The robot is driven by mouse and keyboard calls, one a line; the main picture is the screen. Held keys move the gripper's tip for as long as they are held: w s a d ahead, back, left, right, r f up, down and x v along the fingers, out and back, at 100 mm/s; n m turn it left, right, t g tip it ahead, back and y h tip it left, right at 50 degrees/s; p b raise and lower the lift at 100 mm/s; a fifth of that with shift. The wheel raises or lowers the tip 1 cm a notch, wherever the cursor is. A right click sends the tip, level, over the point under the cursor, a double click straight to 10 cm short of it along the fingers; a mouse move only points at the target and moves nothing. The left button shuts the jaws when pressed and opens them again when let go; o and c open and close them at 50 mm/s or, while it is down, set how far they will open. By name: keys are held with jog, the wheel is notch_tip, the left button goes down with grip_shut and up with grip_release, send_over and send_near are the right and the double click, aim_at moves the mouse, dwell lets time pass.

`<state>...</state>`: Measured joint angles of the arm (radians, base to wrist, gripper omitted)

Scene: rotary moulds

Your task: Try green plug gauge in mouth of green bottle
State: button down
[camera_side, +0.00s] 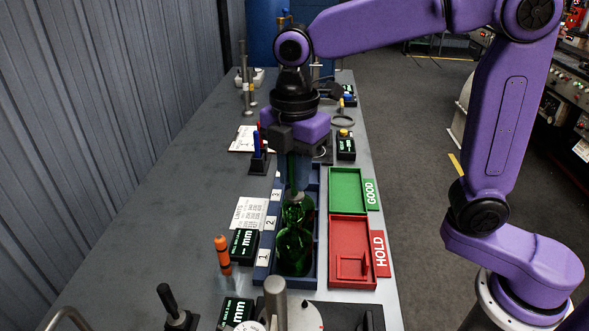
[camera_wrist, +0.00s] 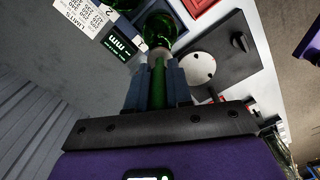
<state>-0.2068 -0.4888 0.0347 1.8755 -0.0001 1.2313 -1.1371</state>
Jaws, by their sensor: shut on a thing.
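My gripper (camera_side: 293,186) is shut on the green plug gauge (camera_side: 291,168), which hangs upright below the purple wrist. In the wrist view the green gauge (camera_wrist: 158,82) runs between the two blue-grey fingers of my gripper (camera_wrist: 157,70). Green glass bottles (camera_side: 294,247) stand in the blue rack (camera_side: 264,254), whose slots are labelled 1, 2 and 3. The gauge's lower end is over the bottle in the slot 2 to 3 area. That bottle (camera_wrist: 158,27) shows just beyond the gauge tip in the wrist view. I cannot tell whether the tip is inside the mouth.
A green GOOD tray (camera_side: 346,191) and a red HOLD tray (camera_side: 352,232) lie right of the rack. An orange-handled gauge (camera_side: 222,252), a black mm display (camera_side: 243,245) and a LIMITS card (camera_side: 249,213) are on the left. The bench's left side is mostly clear.

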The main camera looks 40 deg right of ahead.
jog(key=shift+f, duration=1.45)
dwell(2.3)
jog(key=shift+r, duration=2.75)
